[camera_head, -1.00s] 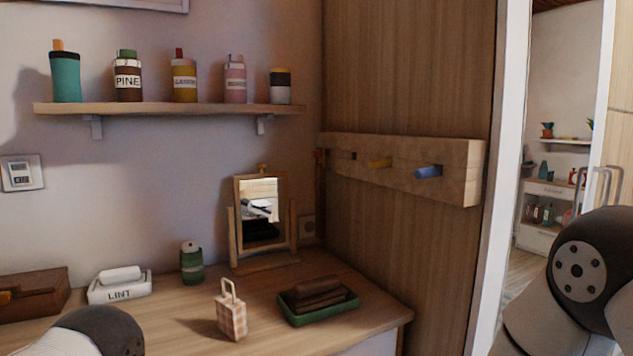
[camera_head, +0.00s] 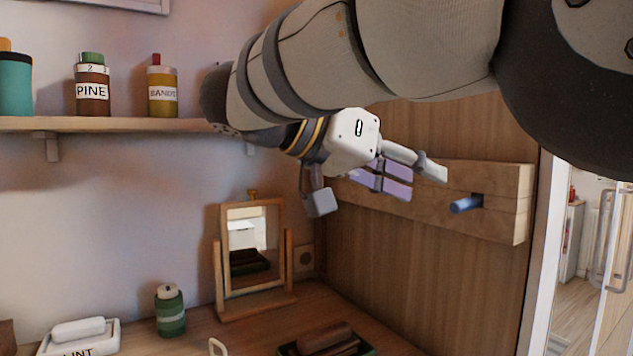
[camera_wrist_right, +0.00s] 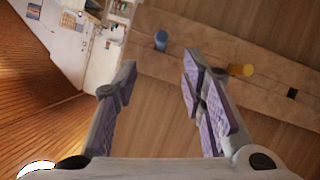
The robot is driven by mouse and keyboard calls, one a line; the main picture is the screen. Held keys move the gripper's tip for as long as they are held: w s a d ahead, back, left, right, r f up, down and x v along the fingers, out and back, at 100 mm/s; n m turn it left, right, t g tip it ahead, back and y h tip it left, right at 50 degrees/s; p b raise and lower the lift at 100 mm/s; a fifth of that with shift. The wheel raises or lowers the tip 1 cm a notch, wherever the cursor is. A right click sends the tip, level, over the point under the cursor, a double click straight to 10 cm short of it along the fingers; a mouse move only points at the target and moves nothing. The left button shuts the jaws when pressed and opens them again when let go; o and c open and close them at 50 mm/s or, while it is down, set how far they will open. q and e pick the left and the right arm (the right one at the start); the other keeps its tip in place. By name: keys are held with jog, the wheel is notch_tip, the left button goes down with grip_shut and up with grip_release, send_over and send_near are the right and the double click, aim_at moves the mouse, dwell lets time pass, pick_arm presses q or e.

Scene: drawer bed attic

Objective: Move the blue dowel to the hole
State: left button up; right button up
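The blue dowel (camera_head: 467,203) sticks out of a wooden rail (camera_head: 505,180) on the wood-panelled wall, near the rail's right end. It also shows in the right wrist view (camera_wrist_right: 161,40), beyond the fingertips. My right gripper (camera_head: 380,185) is open and empty, left of the blue dowel and apart from it. In the wrist view its purple-padded fingers (camera_wrist_right: 160,82) are spread wide. There a yellow dowel (camera_wrist_right: 241,70) sits in the rail, and a dark square hole (camera_wrist_right: 292,93) lies beyond it. My gripper hides both in the head view. My left gripper is not in view.
A shelf (camera_head: 120,124) with several bottles is on the left wall. Below, a desk (camera_head: 240,335) holds a tilting mirror (camera_head: 250,250), a green bottle (camera_head: 170,310), a lint box (camera_head: 80,338) and a tray (camera_head: 325,340). A doorway opens at the right.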

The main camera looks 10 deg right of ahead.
aim_at(473, 202)
jog(key=x, duration=0.9)
jog(key=shift+f, duration=0.1)
jog(key=shift+c, duration=0.6)
grip_shut()
jog(key=shift+a, duration=0.1)
